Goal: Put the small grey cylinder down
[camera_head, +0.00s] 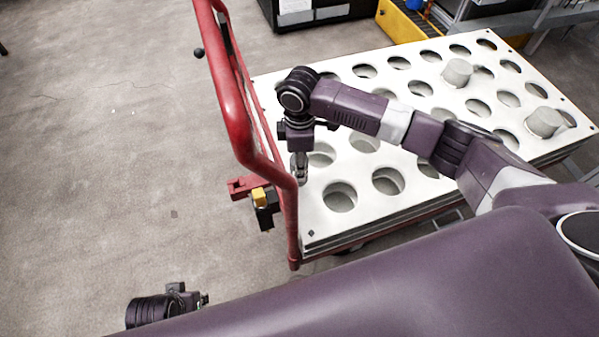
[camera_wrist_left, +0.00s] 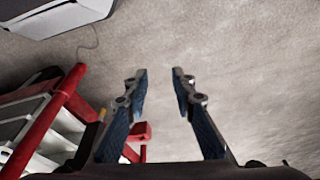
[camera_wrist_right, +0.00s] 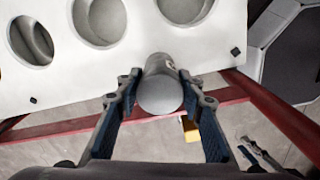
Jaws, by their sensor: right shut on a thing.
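The small grey cylinder (camera_wrist_right: 160,92) is between the fingers of my right gripper (camera_wrist_right: 158,84), its round end facing the wrist camera. In the head view my right gripper (camera_head: 299,170) points down beside the red handle rail, near the left edge of the white plate with holes (camera_head: 313,222). The cylinder is hard to make out from there. In the right wrist view it overlaps the plate's edge; I cannot tell whether it touches the plate. My left gripper (camera_wrist_left: 158,75) is open and empty over bare floor; in the head view it shows at the lower left (camera_head: 203,299).
The plate lies on a cart with a red handle frame (camera_head: 232,110) close to my right gripper. Two larger grey cylinders, one farther back (camera_head: 457,73) and one at the right (camera_head: 543,123), stand in the plate. Several holes are empty. The floor (camera_head: 120,150) at left is clear.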

